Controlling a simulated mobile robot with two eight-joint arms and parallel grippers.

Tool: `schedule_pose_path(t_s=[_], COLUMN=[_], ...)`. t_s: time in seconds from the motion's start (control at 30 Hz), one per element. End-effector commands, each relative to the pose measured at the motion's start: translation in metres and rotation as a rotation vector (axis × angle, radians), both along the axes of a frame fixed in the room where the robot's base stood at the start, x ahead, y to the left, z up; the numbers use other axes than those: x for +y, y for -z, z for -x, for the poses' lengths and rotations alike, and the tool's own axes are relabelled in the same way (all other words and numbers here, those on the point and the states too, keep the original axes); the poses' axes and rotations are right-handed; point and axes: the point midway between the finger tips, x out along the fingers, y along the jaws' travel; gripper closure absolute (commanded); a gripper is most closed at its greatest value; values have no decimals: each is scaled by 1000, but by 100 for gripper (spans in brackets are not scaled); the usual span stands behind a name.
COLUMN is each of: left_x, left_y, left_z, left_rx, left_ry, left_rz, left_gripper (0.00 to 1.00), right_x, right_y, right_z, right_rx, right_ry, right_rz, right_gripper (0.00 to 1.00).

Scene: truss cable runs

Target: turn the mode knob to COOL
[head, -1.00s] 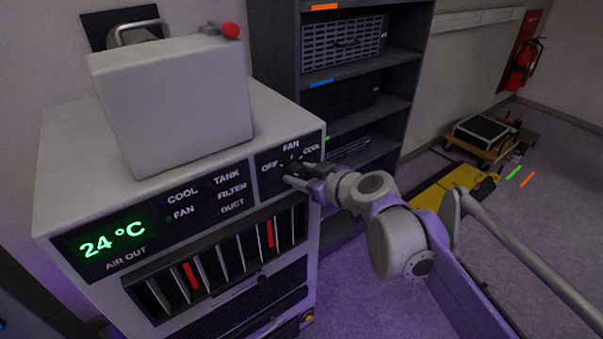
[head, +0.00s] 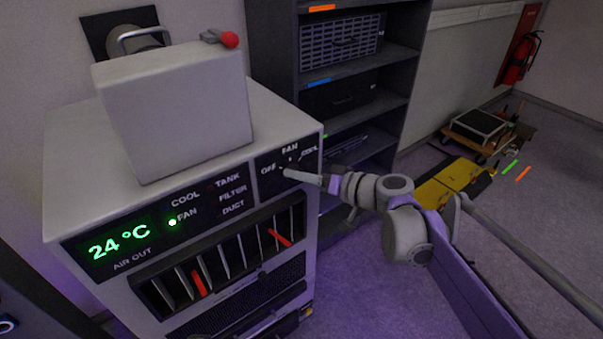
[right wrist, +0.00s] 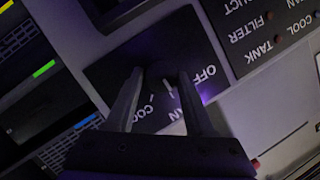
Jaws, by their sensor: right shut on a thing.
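The mode knob (right wrist: 160,76) sits on a dark panel (right wrist: 110,72) marked OFF, FAN and COOL. My right gripper (right wrist: 158,84) is shut on it, one finger on each side. A white line on the knob points roughly towards FAN in the right wrist view. In the head view, the right gripper (head: 300,174) reaches the panel from the right and hides most of the knob. The FAN light (head: 172,222) on the cooling unit (head: 80,205) glows bright; the COOL light looks dark. The display (head: 119,246) reads 24 °C. My left gripper is not in view.
A grey box (head: 175,115) stands on the unit, with a red-ended lever (head: 228,39) behind it. Vents with red strips (head: 199,283) lie below the panel. A dark shelf rack (head: 357,120) stands close behind the right gripper. Open floor lies to the right.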

Motion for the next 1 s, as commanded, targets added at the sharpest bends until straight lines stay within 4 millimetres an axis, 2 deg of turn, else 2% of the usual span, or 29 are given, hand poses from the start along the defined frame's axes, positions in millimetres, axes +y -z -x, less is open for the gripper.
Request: schedule_pose_path(t_s=[0.6, 1.0], left_x=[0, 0], left_y=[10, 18], left_z=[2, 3], left_rx=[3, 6], left_ry=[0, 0], left_rz=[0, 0], left_gripper=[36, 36], right_x=[-2, -2], right_y=[6, 8], right_z=[-2, -1], right_rx=[340, 497], right_ry=[1, 1], right_rz=[-470, -686], right_gripper=[100, 100])
